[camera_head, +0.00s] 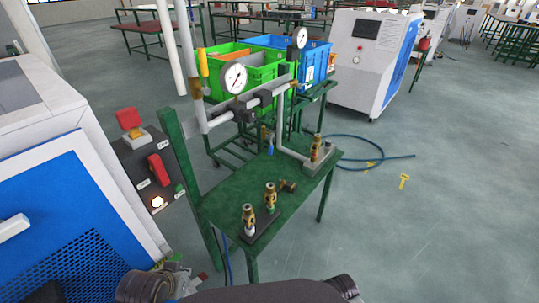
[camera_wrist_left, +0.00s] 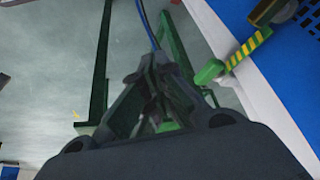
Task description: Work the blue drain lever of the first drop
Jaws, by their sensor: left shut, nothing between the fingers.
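A small blue lever (camera_head: 270,148) hangs below a brass valve by the pipework at the back of the green bench (camera_head: 235,190), in the head view. It is small there, and its exact angle is hard to tell. My left gripper (camera_wrist_left: 155,72) shows in the left wrist view with its dark fingers together and nothing held. It is over the floor beside green frame legs, apart from the blue lever, which does not show in that view. Dark parts of my arm fill the bottom of the head view. My right gripper is not in view.
Brass valves (camera_head: 270,194) stand on the bench. Pressure gauges (camera_head: 234,78) sit on the grey pipe. A switch panel (camera_head: 153,170) and a blue-white machine (camera_head: 75,190) are at left. A green handle (camera_wrist_left: 209,71) and blue hose (camera_wrist_left: 147,25) are close to my left gripper.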

